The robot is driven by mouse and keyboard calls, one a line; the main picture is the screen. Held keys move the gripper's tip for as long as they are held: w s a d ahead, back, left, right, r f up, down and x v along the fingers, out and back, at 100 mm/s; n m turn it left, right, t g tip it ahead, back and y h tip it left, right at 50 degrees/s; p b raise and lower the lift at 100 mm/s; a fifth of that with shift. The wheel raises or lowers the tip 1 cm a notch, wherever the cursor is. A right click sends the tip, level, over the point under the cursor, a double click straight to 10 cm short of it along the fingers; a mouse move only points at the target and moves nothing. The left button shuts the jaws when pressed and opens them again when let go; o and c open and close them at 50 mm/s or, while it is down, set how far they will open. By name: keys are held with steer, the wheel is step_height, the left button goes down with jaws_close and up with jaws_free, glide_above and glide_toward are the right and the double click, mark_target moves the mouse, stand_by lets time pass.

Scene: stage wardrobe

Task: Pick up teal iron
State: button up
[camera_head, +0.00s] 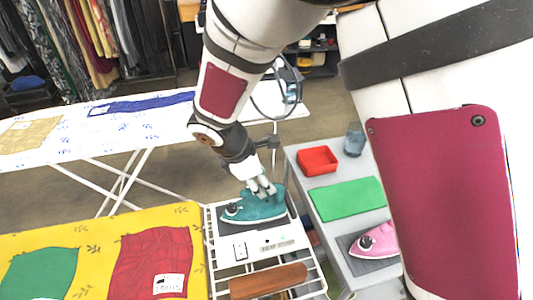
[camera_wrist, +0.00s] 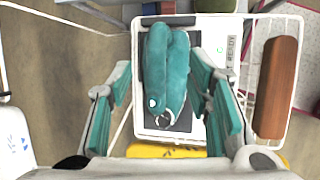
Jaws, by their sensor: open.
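The teal iron (camera_head: 256,207) rests on a dark pad on a white wire rack in the head view. In the wrist view the teal iron (camera_wrist: 165,72) lies lengthwise ahead, with its dial end toward me. My gripper (camera_head: 262,188) is directly above the iron in the head view. In the wrist view my gripper (camera_wrist: 164,92) is open, with one finger on each side of the iron. I cannot tell whether the fingers touch it. Nothing is held clear of the rack.
A brown wooden block (camera_head: 268,281) lies on the rack. A yellow ironing board (camera_head: 95,228) with folded clothes stands at left, a white one (camera_head: 75,143) behind. A grey cart at right holds a red tray (camera_head: 317,160), a green cloth (camera_head: 346,198) and a pink iron (camera_head: 377,241).

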mark_target(253, 201)
steer(key=shift+a+x, duration=0.25)
steer(key=shift+x, duration=1.45)
steer(key=shift+a+x, duration=0.2)
steer(key=shift+x, duration=1.55)
steer(key=shift+w+f, duration=0.1)
jaws_close()
